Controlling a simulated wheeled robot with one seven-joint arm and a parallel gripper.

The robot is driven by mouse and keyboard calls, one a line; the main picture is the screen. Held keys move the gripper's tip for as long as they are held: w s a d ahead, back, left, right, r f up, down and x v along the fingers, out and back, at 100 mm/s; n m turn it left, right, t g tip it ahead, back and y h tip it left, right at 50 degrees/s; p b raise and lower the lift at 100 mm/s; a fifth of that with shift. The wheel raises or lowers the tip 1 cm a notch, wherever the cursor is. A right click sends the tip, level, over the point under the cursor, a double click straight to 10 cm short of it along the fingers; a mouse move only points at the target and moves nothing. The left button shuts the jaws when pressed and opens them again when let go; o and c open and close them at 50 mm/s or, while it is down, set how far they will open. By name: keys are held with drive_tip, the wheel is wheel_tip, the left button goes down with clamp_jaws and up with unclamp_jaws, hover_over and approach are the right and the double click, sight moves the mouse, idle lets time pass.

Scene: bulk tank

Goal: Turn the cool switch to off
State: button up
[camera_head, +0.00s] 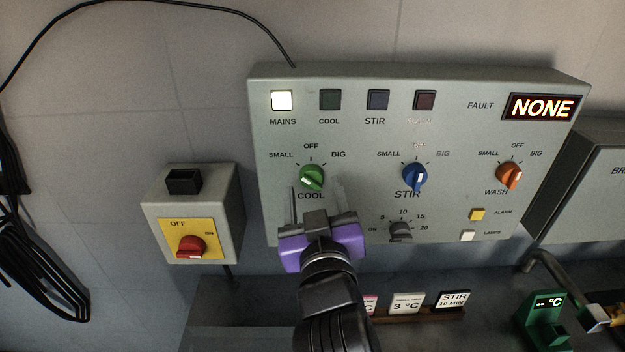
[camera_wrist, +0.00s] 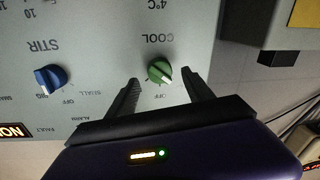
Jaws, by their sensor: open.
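The green cool switch (camera_head: 312,177) is a round knob on the grey control panel, with SMALL, OFF and BIG printed above it. It also shows in the wrist view (camera_wrist: 159,71), where the panel appears upside down. There its white mark points to the lower right, to one side of the OFF print; the exact setting is hard to tell. My gripper (camera_head: 316,200) is open and empty, just below the knob in the head view. In the wrist view my gripper's fingers (camera_wrist: 160,80) stand on either side of the knob, with gaps; contact is not visible.
A blue stir switch (camera_head: 415,177) and an orange wash switch (camera_head: 509,175) are to the right. The mains lamp (camera_head: 282,100) is lit; the cool lamp (camera_head: 330,100) is dark. A box with a red switch (camera_head: 191,246) is at left. The fault display (camera_head: 542,107) reads NONE.

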sight(313, 183)
drive_tip(key=shift+w, duration=1.5)
drive_tip(key=shift+c, duration=0.4)
drive_tip(key=shift+a, duration=0.1)
clamp_jaws()
